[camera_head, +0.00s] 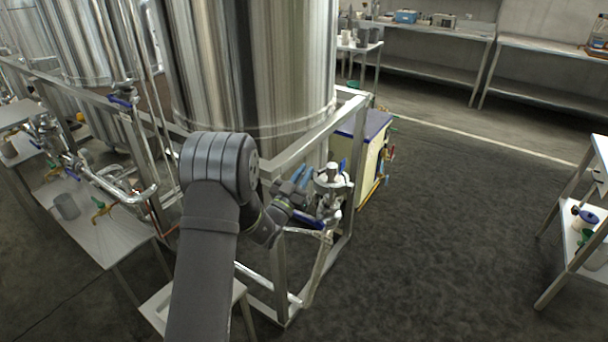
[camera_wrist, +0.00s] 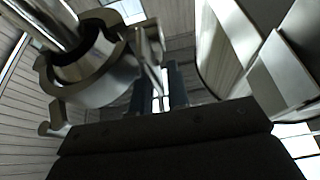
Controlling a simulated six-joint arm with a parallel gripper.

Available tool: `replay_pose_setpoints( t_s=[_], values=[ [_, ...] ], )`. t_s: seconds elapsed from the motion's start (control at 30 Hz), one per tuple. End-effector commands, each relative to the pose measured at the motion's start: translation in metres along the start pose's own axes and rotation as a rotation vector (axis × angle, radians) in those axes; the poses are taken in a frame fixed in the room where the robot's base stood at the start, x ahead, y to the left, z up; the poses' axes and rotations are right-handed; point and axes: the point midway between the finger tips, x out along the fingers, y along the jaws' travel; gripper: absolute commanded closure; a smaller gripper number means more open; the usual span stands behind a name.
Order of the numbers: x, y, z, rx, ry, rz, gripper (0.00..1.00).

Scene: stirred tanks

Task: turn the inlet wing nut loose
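The inlet fitting (camera_head: 332,184) is a cluster of bright metal pipe parts at the tank frame's front corner. In the wrist view a silver ring clamp (camera_wrist: 95,75) wraps a pipe at the upper left. A thin metal piece, probably the wing nut (camera_wrist: 150,55), stands at the clamp's right side. My gripper (camera_head: 308,200) is beside the fitting, on its left. In the wrist view its two dark fingers (camera_wrist: 158,90) point up toward the thin piece, with a bright gap between them. They look open; whether they touch the nut I cannot tell.
A large steel tank (camera_head: 255,70) stands behind my arm, inside a metal frame (camera_head: 318,135). Blue valve handles (camera_head: 308,222) lie close below and around the fitting. A pale box with a blue top (camera_head: 368,125) stands behind it. The floor (camera_head: 450,230) to the right is clear.

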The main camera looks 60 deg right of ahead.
Motion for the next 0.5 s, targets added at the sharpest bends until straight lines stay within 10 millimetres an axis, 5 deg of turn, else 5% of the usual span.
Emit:
replay_pose_setpoints(
  t_s=[0.13,0.23,0.5],
  values=[
    [-0.0002,0.0001,0.0002,0.000,0.000,0.000,0.85],
    [-0.0004,0.0001,0.0002,0.000,0.000,0.000,1.00],
    [-0.0006,-0.0001,0.0003,-0.008,0.000,-0.003,1.00]
  ],
)
